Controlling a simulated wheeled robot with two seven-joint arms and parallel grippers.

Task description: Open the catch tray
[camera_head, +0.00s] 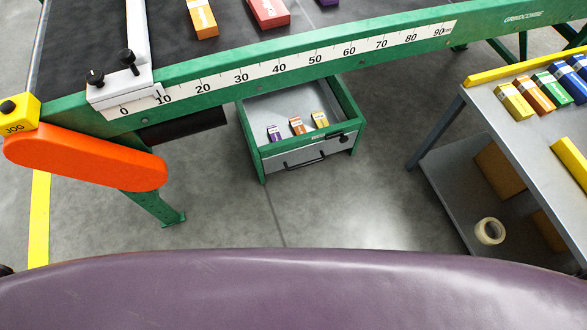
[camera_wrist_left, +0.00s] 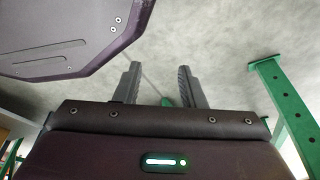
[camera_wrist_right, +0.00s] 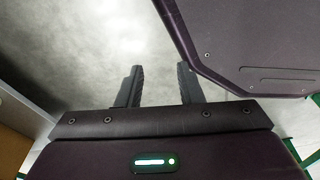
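The catch tray (camera_head: 291,157) is a grey drawer with a dark bar handle (camera_head: 304,160) on its front, set in a green frame (camera_head: 350,118) below the conveyor. Its inside shows from above and holds a purple box (camera_head: 274,133), an orange box (camera_head: 297,126) and a yellow box (camera_head: 320,119). The tray front looks about level with the frame's front. My left gripper (camera_wrist_left: 158,84) is open and empty over bare floor in the left wrist view. My right gripper (camera_wrist_right: 158,84) is open and empty over floor in the right wrist view. Neither gripper shows in the head view.
The green conveyor rail (camera_head: 290,68) with a ruler scale crosses above the tray. An orange guard (camera_head: 85,158) and a green leg stand at left. A grey cart (camera_head: 520,143) with several boxes and a tape roll (camera_head: 489,231) stands at right. The floor before the tray is clear.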

